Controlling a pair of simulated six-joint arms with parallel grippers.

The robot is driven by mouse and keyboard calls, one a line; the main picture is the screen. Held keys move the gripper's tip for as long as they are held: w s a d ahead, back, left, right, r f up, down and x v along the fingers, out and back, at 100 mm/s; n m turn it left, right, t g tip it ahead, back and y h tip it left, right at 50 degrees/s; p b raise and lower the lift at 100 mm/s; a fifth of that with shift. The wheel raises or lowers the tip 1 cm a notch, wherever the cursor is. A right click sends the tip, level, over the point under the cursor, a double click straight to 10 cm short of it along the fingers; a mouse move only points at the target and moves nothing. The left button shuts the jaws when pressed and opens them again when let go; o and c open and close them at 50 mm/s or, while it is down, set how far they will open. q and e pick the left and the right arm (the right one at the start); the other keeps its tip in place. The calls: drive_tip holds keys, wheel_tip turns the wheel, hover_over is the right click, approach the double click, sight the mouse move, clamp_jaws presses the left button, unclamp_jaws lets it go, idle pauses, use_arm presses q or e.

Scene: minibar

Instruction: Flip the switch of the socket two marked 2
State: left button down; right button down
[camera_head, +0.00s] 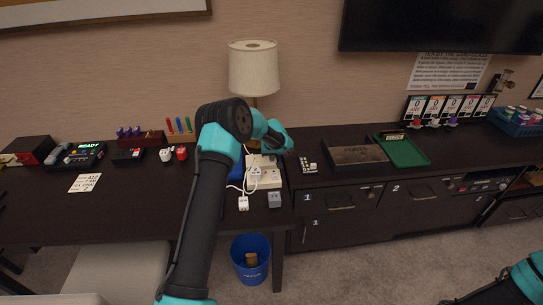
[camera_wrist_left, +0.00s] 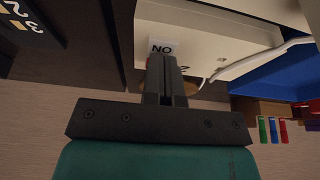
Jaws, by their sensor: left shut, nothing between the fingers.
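The white socket box (camera_head: 263,173) stands on the dark desk beside the lamp, partly behind my left arm and gripper in the head view. In the left wrist view the box (camera_wrist_left: 215,22) fills the top middle, with an upside-down ON label (camera_wrist_left: 162,47) and part of a figure that looks like a 2 beside the fingers. My left gripper (camera_wrist_left: 165,60) is shut and empty, with its tips at the box near that label. The tips cover the switch area, so I cannot tell the switch's position or whether they touch it. My right gripper is outside the view.
A lamp (camera_head: 253,68) stands behind the box. White cables and plugs (camera_head: 243,203) lie in front of it, near a grey plug (camera_head: 274,200). A blue bin (camera_head: 250,275) is below. The cabinet top to the right holds a dark tray (camera_head: 345,155) and a green tray (camera_head: 405,153).

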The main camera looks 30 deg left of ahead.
use_arm(q)
drive_tip(key=shift+s+d+f, duration=0.15)
drive_tip(key=shift+d+f, duration=0.05)
drive_tip(key=shift+f, duration=0.2)
drive_tip(key=shift+r, duration=0.5)
drive_tip(key=v, duration=1.3)
drive_tip(key=shift+w+a+r, duration=0.35)
drive_tip(key=shift+r, duration=0.1)
drive_tip(key=shift+w+a+r, duration=0.3)
drive_tip(key=shift+w+a, duration=0.1)
drive_tip(key=shift+w, duration=0.05)
drive_tip(key=x, duration=1.4)
drive_tip(key=shift+s+d+f, duration=0.15)
drive_tip(key=shift+s+d, duration=0.15)
drive_tip(key=shift+s, duration=0.15)
drive_tip(key=shift+f, duration=0.1)
